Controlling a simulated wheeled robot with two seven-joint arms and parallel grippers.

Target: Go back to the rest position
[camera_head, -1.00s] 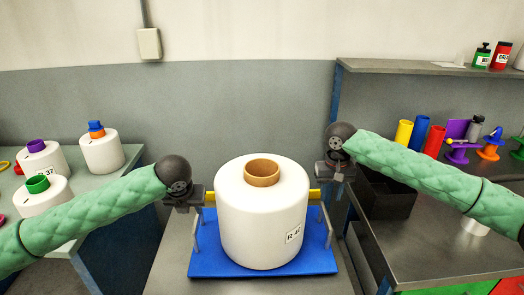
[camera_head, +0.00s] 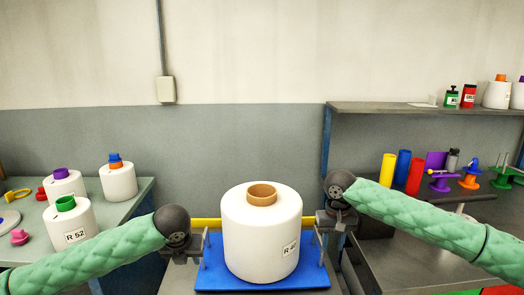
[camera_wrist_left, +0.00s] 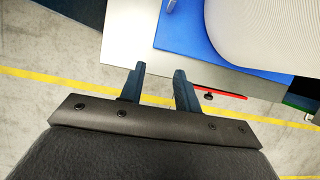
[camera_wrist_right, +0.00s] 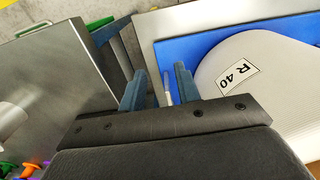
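A large white bobbin (camera_head: 262,235) with a brown core and an "R 40" label stands upright on a blue base (camera_head: 300,277) in the middle of the head view. My left gripper (camera_head: 202,246) is just left of the base. In the left wrist view its fingers (camera_wrist_left: 158,82) are apart with only floor and grey surface between them. My right gripper (camera_head: 320,222) is just right of the bobbin. In the right wrist view its fingers (camera_wrist_right: 160,84) are apart, and a thin metal post shows between them; I cannot tell whether it touches them.
A left table holds several smaller white bobbins, one marked "R 52" (camera_head: 70,226). On the right, a metal table (camera_head: 400,268) carries coloured tubes and spools, with a shelf (camera_head: 420,107) above. A yellow strip (camera_head: 208,223) shows behind the bobbin.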

